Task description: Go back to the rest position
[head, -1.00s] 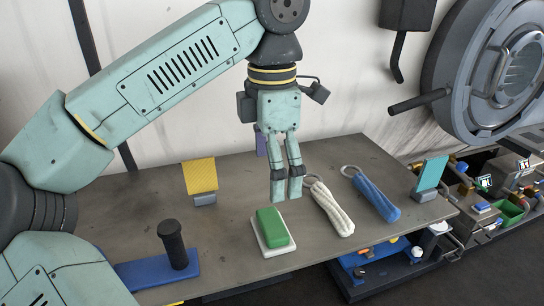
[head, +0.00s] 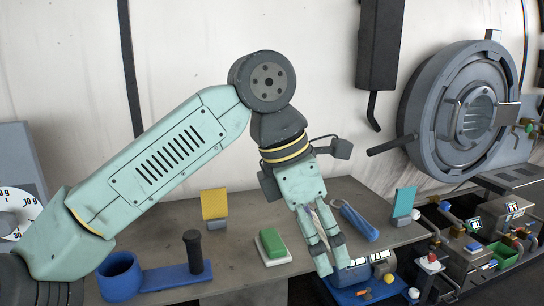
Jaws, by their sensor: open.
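My gripper (head: 331,258) hangs at the end of my arm in the head view, tilted down to the right. Its two fingers are apart and nothing shows held between them. The fingertips appear in front of the table's front edge and the blue platform below. A white skein shows only as a sliver (head: 318,213) behind the fingers; the rest is hidden. A green block (head: 271,241) on a white base lies left of the fingers.
A yellow card (head: 214,203) and a teal card (head: 403,201) stand on the table. A blue holder with a cup (head: 120,275) and black handle (head: 193,250) is at front left. A round machine door (head: 470,105) and cluttered fittings (head: 490,240) stand at right. A dial scale (head: 15,215) is far left.

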